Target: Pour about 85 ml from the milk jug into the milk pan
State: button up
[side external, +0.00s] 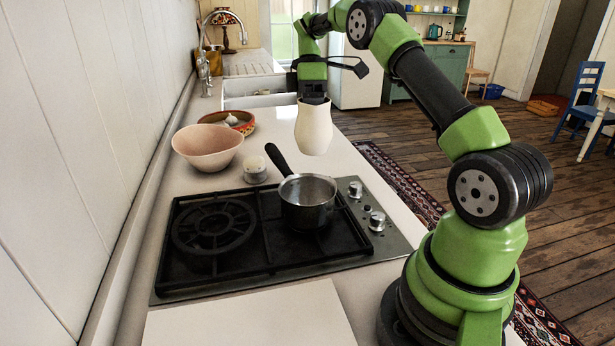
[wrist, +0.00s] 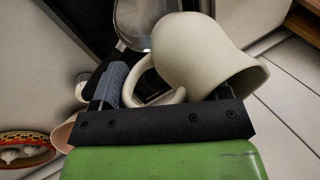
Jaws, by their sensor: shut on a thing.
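The cream milk jug (side external: 313,130) is held in the air beyond the far side of the hob, higher than the milk pan. My gripper (side external: 314,97) is shut on the jug, near its handle (wrist: 150,92) in the wrist view. The jug (wrist: 190,52) looks close to upright in the side view; a slight tilt is hard to judge. Its contents are hidden. The steel milk pan (side external: 307,212) stands on the right part of the hob, its dark handle pointing away to the left. Part of the pan (wrist: 136,32) shows at the top of the wrist view.
A pink bowl (side external: 208,148), a small white pot (side external: 254,168) and a patterned dish with garlic (side external: 242,122) stand left of the jug. The black hob (side external: 215,270) has knobs (side external: 377,221) on its right.

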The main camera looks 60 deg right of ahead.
jog(key=s+d+m+t, duration=0.4)
jog(key=s+d+m, duration=0.2)
jog(key=d+m, duration=0.4)
jog(key=d, duration=0.2)
jog(key=shift+s+d+y, duration=0.2)
jog(key=shift+d+y, duration=0.1)
jog(key=shift+d, duration=0.05)
notch_tip(320, 180, down, 12)
jog(key=shift+a+r, duration=0.1)
jog(key=shift+r, duration=0.05)
jog(key=shift+w+a+r+g+h, duration=0.2)
jog(key=shift+a+r+g+h, duration=0.3)
jog(key=shift+h, duration=0.6)
jog(key=shift+w+a+h, duration=0.2)
jog(key=shift+a+h, duration=0.5)
jog(key=shift+h, duration=0.2)
jog(key=a+r+h, duration=0.1)
jog(key=h, duration=0.1)
jog(key=a+r+g+h, duration=0.1)
jog(key=r+h, duration=0.1)
jog(key=w+a+r+g+h, duration=0.1)
jog(key=r+h, duration=0.1)
jog(key=shift+a+r, duration=0.1)
jog(key=shift+a, duration=0.2)
